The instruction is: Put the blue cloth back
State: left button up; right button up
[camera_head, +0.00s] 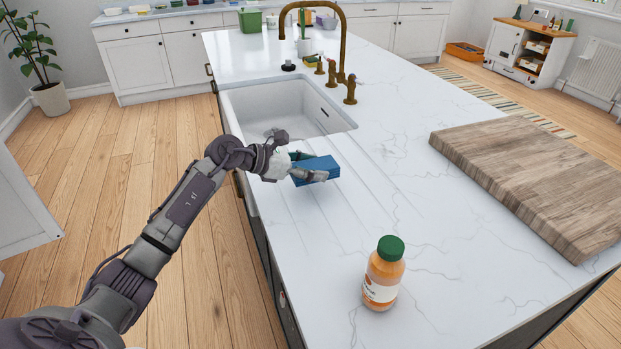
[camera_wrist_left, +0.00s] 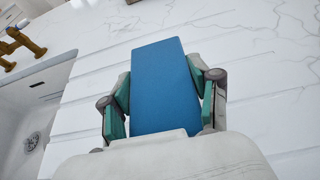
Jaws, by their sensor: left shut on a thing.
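The blue cloth (camera_head: 318,167) is a folded flat rectangular block in the head view. It is between the fingers of my left gripper (camera_head: 304,172), over the grooved drainer part of the counter beside the sink. In the left wrist view the cloth (camera_wrist_left: 166,88) sits between both green-padded fingers of the left gripper (camera_wrist_left: 165,95), which is shut on it. I cannot tell whether the cloth touches the counter. My right gripper is not in view.
The white sink (camera_head: 275,108) with a brass faucet (camera_head: 343,45) lies behind the gripper. An orange bottle with a green cap (camera_head: 384,273) stands near the front of the counter (camera_head: 440,215). A thick wooden board (camera_head: 540,180) lies at the right. The middle counter is clear.

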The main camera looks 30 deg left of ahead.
aim_at(311, 189)
pick_arm(q)
jog(key=shift+w+a+f, duration=0.45)
jog(key=shift+w+a, duration=0.1)
jog(key=shift+w, duration=0.05)
notch_tip(311, 189, down, 4)
jog(key=shift+r+p, duration=0.1)
jog(key=shift+p, duration=0.35)
jog(key=shift+f, duration=0.25)
jog(key=o, duration=1.2)
jog(key=shift+c, duration=0.2)
